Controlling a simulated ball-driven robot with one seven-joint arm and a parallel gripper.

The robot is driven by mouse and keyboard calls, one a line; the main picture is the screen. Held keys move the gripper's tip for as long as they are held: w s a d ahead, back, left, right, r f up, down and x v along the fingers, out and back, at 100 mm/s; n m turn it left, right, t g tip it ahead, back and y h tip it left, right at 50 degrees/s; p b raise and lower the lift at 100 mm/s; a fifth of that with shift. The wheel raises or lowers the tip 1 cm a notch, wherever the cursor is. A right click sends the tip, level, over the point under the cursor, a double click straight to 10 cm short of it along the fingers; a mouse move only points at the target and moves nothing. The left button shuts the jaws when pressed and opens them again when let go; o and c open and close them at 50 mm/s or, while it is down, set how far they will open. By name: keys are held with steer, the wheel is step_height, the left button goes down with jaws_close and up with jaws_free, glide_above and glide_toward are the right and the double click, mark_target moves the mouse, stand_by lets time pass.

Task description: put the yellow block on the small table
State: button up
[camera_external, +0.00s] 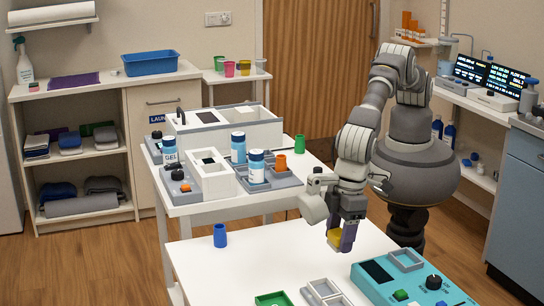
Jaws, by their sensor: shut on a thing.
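A yellow block (333,237) is between the fingers of my gripper (340,241), which is shut on it; the fingers partly hide it. My gripper points down over the near white table (255,250). I cannot tell whether the block touches the tabletop or is a little above it. A small white table (212,76) with several coloured cups stands at the back, beside the shelf unit. The frame does not settle which table is the small one.
A blue cup (220,236), a green tray (273,299), grey trays (326,292) and a teal device (372,285) are on the near table. Its middle is clear. Behind it, another table (190,208) carries bottles and a white box (225,132).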

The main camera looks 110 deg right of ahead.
mark_target(335, 278)
step_height(335, 278, down, 8)
steer(key=b, duration=0.2)
steer(key=shift+f+b, duration=0.2)
steer(key=shift+b, duration=0.2)
steer(key=shift+f, duration=0.1)
steer(key=o, duration=1.1)
steer(key=r+p, duration=0.1)
steer(key=r, duration=0.3)
steer(key=s+r+p, duration=0.1)
steer(key=r, duration=0.3)
steer(key=r+p, duration=0.2)
steer(key=r, duration=0.2)
steer(key=shift+s+r, duration=0.1)
steer(key=shift+s, duration=0.1)
